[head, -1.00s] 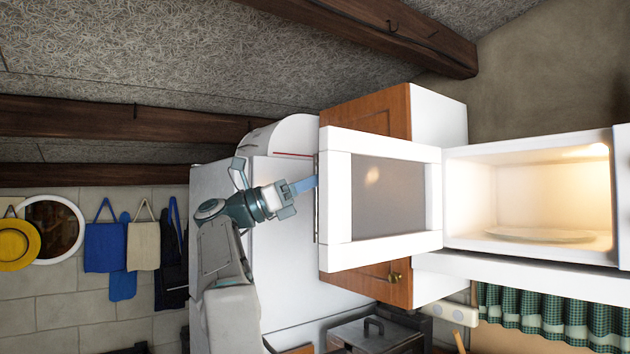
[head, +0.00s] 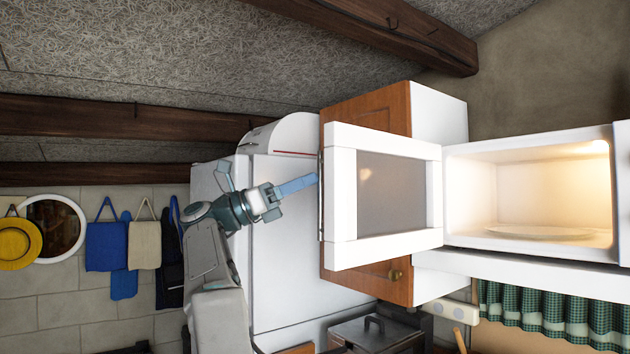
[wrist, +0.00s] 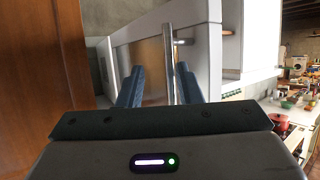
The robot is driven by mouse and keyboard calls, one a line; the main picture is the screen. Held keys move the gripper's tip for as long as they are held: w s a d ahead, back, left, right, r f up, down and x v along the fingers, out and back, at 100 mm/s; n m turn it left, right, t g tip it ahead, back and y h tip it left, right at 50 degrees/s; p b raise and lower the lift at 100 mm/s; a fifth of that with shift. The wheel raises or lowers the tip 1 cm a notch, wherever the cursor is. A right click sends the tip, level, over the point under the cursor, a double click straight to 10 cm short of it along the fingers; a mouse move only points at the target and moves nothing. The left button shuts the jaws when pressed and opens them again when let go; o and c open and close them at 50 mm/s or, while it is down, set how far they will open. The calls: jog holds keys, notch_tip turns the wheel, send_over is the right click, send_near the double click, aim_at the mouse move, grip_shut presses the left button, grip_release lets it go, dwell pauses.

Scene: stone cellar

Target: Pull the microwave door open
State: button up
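The white microwave (head: 530,155) is at the right in the head view, with its inside lit. Its door (head: 341,190) stands wide open, swung out to the left. The metal handle (head: 321,200) is on the door's left edge. My gripper (head: 314,181) is beside that edge with its blue fingertips close to the handle. In the wrist view my gripper (wrist: 159,78) is open, with a gap between the fingers. The handle bar (wrist: 168,50) shows in that gap, nearer the right finger. I cannot tell whether a finger touches it.
A plate (head: 545,232) lies inside the microwave. A wooden cabinet (head: 365,112) stands behind the door. A white appliance (head: 295,235) is behind my arm. Checked green curtains (head: 550,315) hang below the microwave. Open room lies left of my arm.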

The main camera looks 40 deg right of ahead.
jog(key=v, duration=1.1)
